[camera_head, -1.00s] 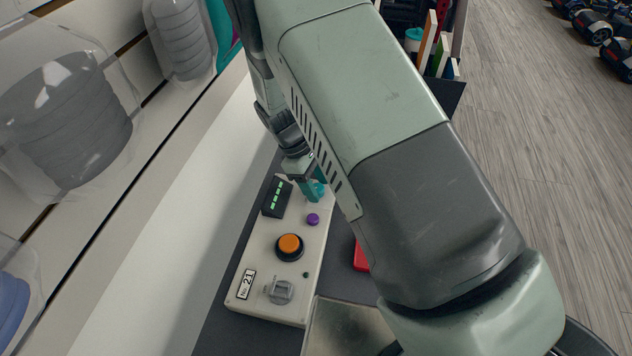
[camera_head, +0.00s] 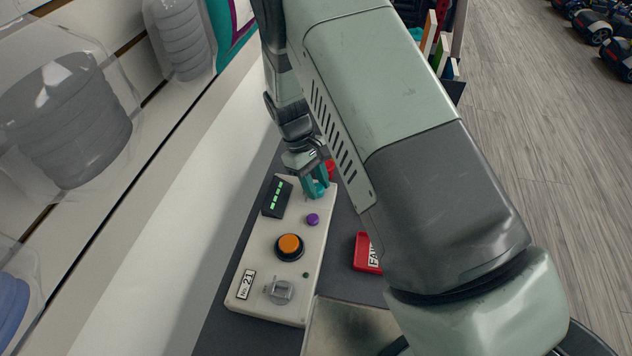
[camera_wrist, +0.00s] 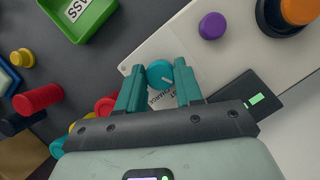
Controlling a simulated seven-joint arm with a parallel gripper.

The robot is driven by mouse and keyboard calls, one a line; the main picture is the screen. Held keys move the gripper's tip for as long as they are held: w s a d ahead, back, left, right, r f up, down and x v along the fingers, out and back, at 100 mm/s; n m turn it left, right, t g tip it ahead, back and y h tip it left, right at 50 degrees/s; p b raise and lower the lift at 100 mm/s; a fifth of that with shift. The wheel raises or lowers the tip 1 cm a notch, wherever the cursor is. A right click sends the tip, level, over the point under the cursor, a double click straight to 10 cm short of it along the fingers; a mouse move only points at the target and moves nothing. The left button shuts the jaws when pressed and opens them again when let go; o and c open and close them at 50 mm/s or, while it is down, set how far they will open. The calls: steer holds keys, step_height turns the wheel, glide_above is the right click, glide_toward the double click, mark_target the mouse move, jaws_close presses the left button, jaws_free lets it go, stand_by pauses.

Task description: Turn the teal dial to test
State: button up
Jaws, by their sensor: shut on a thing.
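The teal dial (camera_wrist: 160,73) sits at the far end of the pale control panel (camera_head: 267,235). A small white mark on it points to the lower right in the wrist view. My gripper (camera_wrist: 158,80) has teal fingers, one on each side of the dial, and is shut on it. In the head view, my gripper (camera_head: 316,188) is over that end of the panel, and dial and fingers are hard to tell apart. Printed lettering beside the dial is partly hidden by the fingers, so I cannot read all of it.
The panel also bears a purple button (camera_head: 313,219), an orange button (camera_head: 289,246), a clear-covered switch (camera_head: 279,290) and a dark display (camera_head: 277,197) with green bars. A red tray (camera_head: 362,253) lies to the right. A green tray (camera_wrist: 78,18) and red cylinders (camera_wrist: 38,99) show in the wrist view.

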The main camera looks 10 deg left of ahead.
steer(key=m+g+y, duration=0.1)
steer(key=m, duration=0.4)
steer(key=shift+w, duration=0.1)
steer(key=shift+y, duration=0.3)
stand_by(0.4)
steer(key=o, duration=1)
steer(key=shift+o, duration=0.2)
steer(key=shift+d, duration=0.1)
steer(key=shift+r, duration=0.15)
steer(key=v, duration=1)
steer(key=shift+w+r, duration=0.2)
steer(key=shift+w, duration=0.15)
